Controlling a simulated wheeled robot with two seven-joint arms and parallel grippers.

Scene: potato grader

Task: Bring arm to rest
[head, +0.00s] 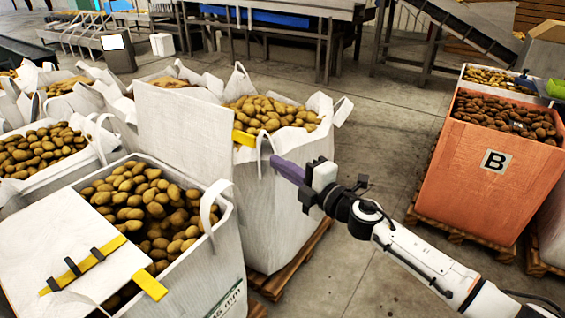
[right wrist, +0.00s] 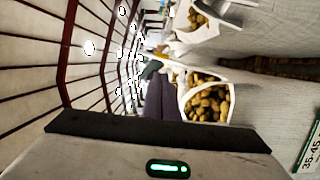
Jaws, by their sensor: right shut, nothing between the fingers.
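My right arm (head: 425,258) comes in from the lower right of the head view. Its gripper (head: 277,162), with purple fingers, points left, in front of the white bag of potatoes (head: 270,215) in the middle. The fingers are shut and empty. I cannot tell whether they touch the bag. In the right wrist view the purple fingers (right wrist: 160,97) show beyond the dark edge of the gripper body, with bags of potatoes to their right. My left gripper is not in view.
An open white bag of potatoes with a white lid (head: 75,245) stands at lower left. An orange crate marked B (head: 485,185) stands on a pallet at right. Grey floor (head: 380,130) is free between the bags and the crate. Machinery (head: 280,30) stands at the back.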

